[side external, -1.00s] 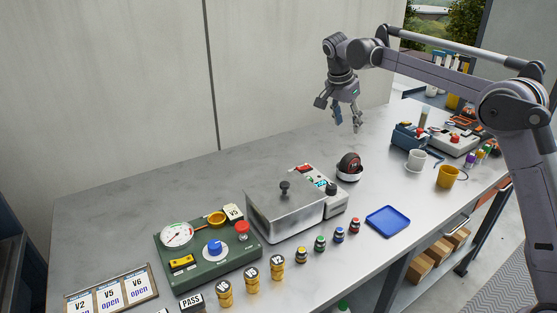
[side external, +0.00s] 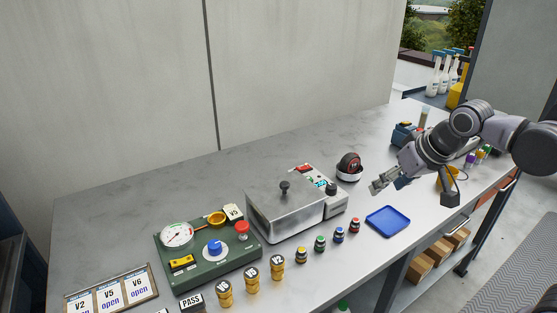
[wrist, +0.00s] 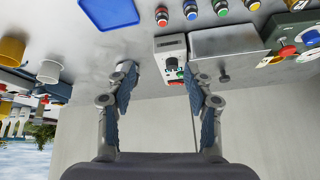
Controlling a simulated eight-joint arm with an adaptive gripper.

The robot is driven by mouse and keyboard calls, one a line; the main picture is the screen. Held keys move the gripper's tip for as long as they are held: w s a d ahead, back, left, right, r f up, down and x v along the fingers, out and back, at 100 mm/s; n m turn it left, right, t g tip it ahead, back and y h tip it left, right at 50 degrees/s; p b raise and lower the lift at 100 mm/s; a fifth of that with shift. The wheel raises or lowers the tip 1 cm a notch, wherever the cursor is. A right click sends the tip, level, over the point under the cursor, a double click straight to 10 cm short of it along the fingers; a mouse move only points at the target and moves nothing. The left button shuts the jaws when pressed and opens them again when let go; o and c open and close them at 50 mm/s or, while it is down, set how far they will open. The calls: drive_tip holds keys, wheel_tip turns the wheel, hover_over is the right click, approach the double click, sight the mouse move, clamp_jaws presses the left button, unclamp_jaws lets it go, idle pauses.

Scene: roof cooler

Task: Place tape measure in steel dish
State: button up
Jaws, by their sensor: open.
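A round dark object with red on its face, which looks like the tape measure (side external: 350,161), stands on edge in a small pale round dish (side external: 349,176), which I take for the steel dish. They are on the bench just right of the metal box. My gripper (side external: 378,185) is to the right of the dish and apart from it, tilted over the bench. In the wrist view, my gripper (wrist: 158,72) is open with nothing between its fingers. The dish (wrist: 122,67) shows there partly behind the left finger; the tape measure is hard to make out.
A lidded metal box (side external: 285,208) stands left of the dish. A blue tray (side external: 388,221) lies in front of my gripper. Several small coloured jars (side external: 320,243) line the front. A green gauge panel (side external: 208,254) is further left.

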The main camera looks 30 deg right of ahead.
drive_tip(key=s+a+f+n+t, duration=0.1)
drive_tip(key=s+f+n, duration=0.1)
drive_tip(key=s+f, duration=0.2)
drive_tip(key=shift+s+a+f+n+y, duration=0.3)
drive_tip(key=shift+s+y, duration=0.1)
idle(1.0)
